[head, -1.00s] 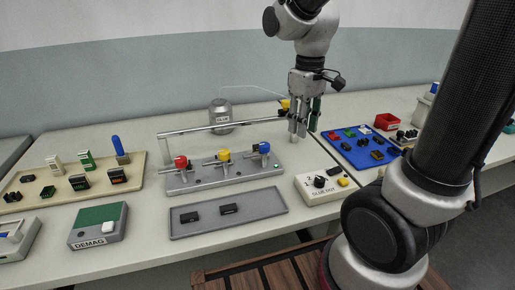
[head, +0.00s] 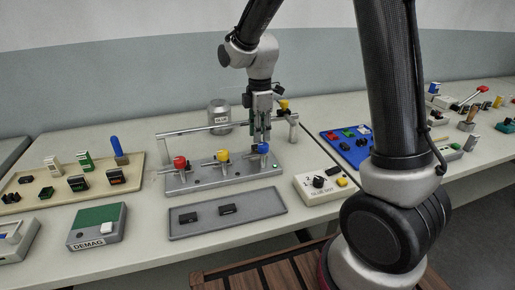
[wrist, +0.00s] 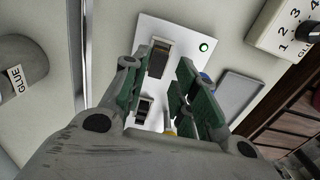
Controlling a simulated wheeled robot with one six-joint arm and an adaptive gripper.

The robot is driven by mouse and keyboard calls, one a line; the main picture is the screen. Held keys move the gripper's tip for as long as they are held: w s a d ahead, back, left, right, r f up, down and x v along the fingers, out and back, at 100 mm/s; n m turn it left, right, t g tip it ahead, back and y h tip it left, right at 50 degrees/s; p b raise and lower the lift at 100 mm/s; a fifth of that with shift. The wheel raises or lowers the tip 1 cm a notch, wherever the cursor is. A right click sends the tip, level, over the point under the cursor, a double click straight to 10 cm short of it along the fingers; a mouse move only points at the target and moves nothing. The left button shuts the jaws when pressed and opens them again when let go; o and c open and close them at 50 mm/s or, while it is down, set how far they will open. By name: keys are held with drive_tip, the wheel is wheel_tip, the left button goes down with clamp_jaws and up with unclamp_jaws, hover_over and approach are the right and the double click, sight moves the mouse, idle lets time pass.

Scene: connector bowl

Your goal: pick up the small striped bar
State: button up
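My gripper (head: 260,138) is over the right end of the silver fixture (head: 180,187), close to its blue knob (head: 263,148). In the wrist view my gripper's two green-padded fingers (wrist: 163,88) are spread apart, with nothing held between them. Beyond them on the fixture's pale plate (wrist: 180,34) is a small dark piece with a lighter band (wrist: 158,60). A second dark-and-light piece (wrist: 145,108) shows lower between the fingers. I cannot tell for certain which one is the striped bar.
A grey tray (head: 258,211) with two black bars (head: 188,218) lies in front of the fixture. A dial box (head: 310,192) stands to the right. A glue canister (head: 219,115) and a metal rail (head: 205,130) are behind. A blue tray (head: 329,138) holds several parts.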

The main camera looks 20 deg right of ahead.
wheel_tip(320, 180, down, 4)
drive_tip(key=shift+w+f, duration=0.1)
clamp_jaws()
